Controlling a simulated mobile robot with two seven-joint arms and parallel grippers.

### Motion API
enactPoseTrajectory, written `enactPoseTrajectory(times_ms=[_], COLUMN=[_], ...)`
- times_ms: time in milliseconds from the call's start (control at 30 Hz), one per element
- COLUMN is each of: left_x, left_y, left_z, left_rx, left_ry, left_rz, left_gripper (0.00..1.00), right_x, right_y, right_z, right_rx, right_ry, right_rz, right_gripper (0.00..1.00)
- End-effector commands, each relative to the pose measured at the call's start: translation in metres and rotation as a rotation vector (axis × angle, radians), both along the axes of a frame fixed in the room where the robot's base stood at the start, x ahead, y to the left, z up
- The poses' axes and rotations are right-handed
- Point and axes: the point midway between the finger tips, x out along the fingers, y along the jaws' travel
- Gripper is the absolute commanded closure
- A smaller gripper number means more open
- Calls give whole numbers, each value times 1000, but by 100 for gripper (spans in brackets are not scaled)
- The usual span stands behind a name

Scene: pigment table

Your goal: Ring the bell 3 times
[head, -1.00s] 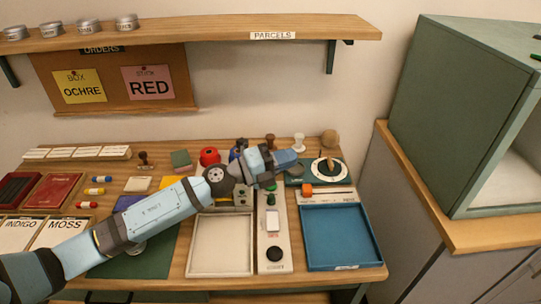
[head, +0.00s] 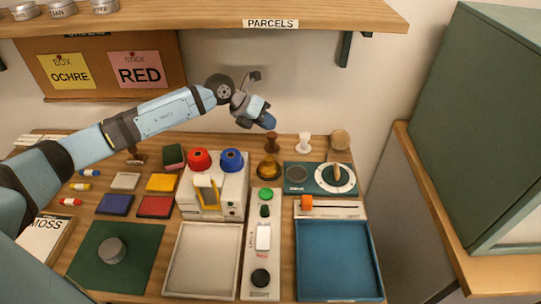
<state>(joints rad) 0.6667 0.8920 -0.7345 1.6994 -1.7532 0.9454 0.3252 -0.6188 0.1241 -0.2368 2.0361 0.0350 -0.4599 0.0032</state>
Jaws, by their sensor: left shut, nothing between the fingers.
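A small brass-coloured domed thing, which looks like the bell (head: 268,168), stands on the table behind the narrow light panel. My left gripper (head: 269,122) is shut and empty. It points down and to the right, and in the picture it shows above the bell with a clear gap between them. How far it is from the bell in depth I cannot tell. My right gripper is not in view.
A dark-handled stamp (head: 272,142) and a white one (head: 305,142) stand behind the bell. A green dial plate (head: 320,188) is to its right, and a white box with red and blue knobs (head: 232,190) to its left. The shelf (head: 200,20) hangs above.

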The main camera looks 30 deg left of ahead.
Motion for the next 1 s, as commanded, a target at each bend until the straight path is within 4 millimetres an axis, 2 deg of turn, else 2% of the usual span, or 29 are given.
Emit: enactPoseTrajectory(times_ms=[267,500,700,1000], left_x=[0,-1,0,0], left_y=[0,-1,0,0], left_z=[-11,-41,-70,-88], left_rx=[-1,-1,-1,-2], left_ry=[0,1,1,-1], left_rz=[-1,-1,0,-1], left_gripper=[100,100,100,100], right_x=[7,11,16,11], right_y=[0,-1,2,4], right_z=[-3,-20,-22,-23], right_rx=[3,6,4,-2], right_ry=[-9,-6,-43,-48], right_rz=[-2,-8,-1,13], right_gripper=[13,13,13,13])
